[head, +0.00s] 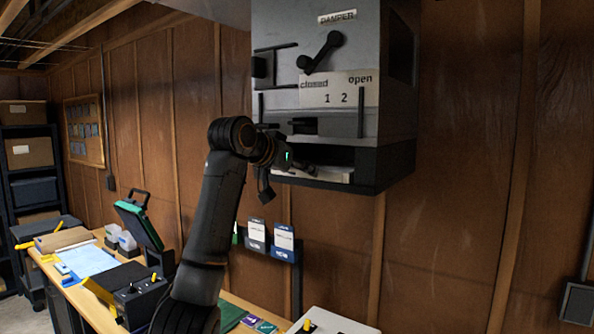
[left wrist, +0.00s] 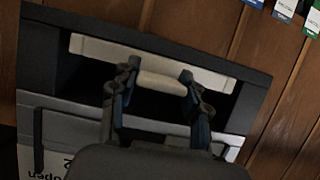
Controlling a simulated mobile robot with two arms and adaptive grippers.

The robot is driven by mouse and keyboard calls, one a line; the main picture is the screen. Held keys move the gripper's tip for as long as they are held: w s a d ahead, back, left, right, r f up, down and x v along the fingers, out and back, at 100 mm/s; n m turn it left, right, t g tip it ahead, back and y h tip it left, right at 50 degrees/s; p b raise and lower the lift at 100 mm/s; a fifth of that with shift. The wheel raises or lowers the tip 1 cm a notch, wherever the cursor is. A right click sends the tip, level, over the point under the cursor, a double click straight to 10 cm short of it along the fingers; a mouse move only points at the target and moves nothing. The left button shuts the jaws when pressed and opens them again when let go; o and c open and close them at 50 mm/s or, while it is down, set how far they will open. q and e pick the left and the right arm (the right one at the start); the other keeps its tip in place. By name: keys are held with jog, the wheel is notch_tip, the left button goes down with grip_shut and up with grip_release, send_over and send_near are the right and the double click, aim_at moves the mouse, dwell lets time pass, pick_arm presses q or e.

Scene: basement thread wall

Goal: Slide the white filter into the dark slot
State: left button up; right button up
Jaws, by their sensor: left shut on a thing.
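The white filter (head: 325,174) shows as a pale strip in the dark slot (head: 368,160) at the bottom of the grey damper box. In the left wrist view, which looks at the box upside down, the filter (left wrist: 95,47) spans most of the slot opening (left wrist: 76,70). A pale rounded grip (left wrist: 160,84) stands out from its middle. My left gripper (head: 303,164) is at the slot's front. In the wrist view its fingers (left wrist: 160,79) are closed on the two ends of that grip. How deep the filter sits is hidden. My right gripper is not in view.
The grey box has a black lever (head: 322,52) and a closed/open plate (head: 340,88). Below it, cards hang on a rack (head: 270,240). A cluttered workbench (head: 75,290) runs along the left wall, with shelves (head: 30,160) behind. The wall right of the box is clear.

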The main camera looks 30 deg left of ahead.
pick_arm(q)
jog(key=o, duration=1.3)
jog(key=shift+c, duration=0.2)
